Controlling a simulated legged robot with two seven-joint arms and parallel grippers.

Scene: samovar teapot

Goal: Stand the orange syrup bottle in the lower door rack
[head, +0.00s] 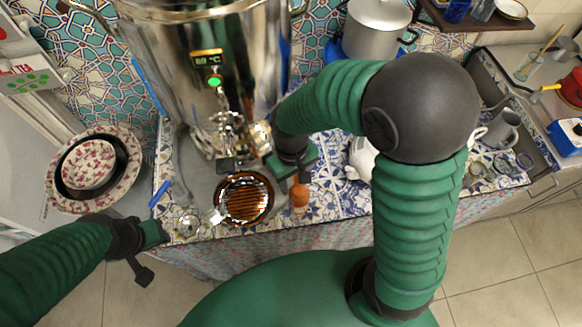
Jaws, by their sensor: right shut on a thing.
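An orange bottle-like thing (299,198) shows at the counter's front edge, just below my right gripper (292,170). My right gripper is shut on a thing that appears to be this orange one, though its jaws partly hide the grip. My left gripper (150,250) is at the lower left, away from the bottle, with nothing visible in it. Its jaws are too unclear to judge. A white panel with a holder carrying a box marked TEA (30,82) is at the far left. I cannot make out a lower door rack.
A large metal samovar (205,60) stands behind a round dark-grilled, copper-coloured thing (243,199). Patterned plates and a dark bowl (68,180) are stacked at left. A white teapot (361,158) is partly behind my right arm. A metal pot (374,28) stands at the back.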

